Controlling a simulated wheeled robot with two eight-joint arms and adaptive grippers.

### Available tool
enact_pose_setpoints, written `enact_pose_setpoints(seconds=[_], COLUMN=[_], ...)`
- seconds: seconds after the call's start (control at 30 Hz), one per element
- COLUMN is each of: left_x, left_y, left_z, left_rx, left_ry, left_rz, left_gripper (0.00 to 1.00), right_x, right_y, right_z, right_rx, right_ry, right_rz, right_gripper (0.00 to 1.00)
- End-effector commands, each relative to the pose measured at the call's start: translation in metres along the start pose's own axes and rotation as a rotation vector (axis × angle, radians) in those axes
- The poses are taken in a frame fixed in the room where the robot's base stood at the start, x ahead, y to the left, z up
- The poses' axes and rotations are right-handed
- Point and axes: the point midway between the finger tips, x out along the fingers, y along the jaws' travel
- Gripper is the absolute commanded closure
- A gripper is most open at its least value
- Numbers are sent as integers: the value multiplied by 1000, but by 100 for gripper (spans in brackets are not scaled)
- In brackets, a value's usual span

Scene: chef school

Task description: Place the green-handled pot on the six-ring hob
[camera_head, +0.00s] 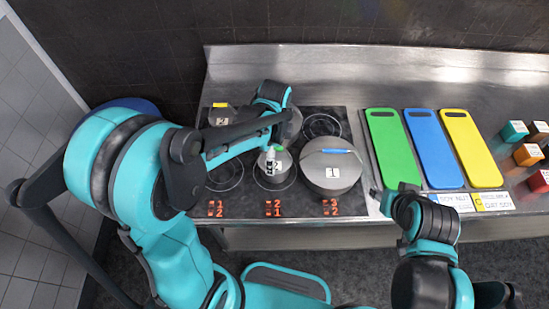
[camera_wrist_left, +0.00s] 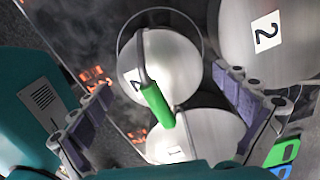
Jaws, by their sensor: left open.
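The green-handled pot (camera_head: 281,177) stands on the front middle ring of the black hob (camera_head: 238,199). In the left wrist view, this steel pot (camera_wrist_left: 180,68) has a 2 label and a green handle (camera_wrist_left: 157,105) arching over its lid. My left gripper (camera_wrist_left: 163,82) is open above the pot, with one finger on each side of the handle and nothing held. In the head view my left arm covers part of the pot. My right gripper (camera_head: 384,199) is low at the hob's front right corner; its fingers are too small to read.
A large blue-handled pot labelled 1 (camera_head: 328,177) stands close on the right. A yellow-handled pot (camera_head: 222,118) is at the back left, and another pot (camera_wrist_left: 268,35) is behind, partly hidden. The back right ring (camera_head: 322,126) and front left ring (camera_head: 225,177) are bare.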

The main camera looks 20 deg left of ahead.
Motion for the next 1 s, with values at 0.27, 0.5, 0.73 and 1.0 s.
enact_pose_setpoints(seconds=[0.27, 0.5, 0.73, 1.0], left_x=[-62, -84, -109, -123], left_y=[0, 2, 35, 83], left_z=[0, 2, 20, 45], left_rx=[0, -27, -437, -1122], left_ry=[0, 2, 68, 320], left_rz=[0, -11, -175, -399], left_gripper=[0, 0, 0, 0], right_x=[-14, -17, -17, -17], right_y=[0, 0, 0, 0], right_z=[-10, -12, -12, -12], right_rx=[0, 0, 0, 0], right_ry=[0, 0, 0, 0], right_rz=[0, 0, 0, 0], right_gripper=[60, 60, 60, 60])
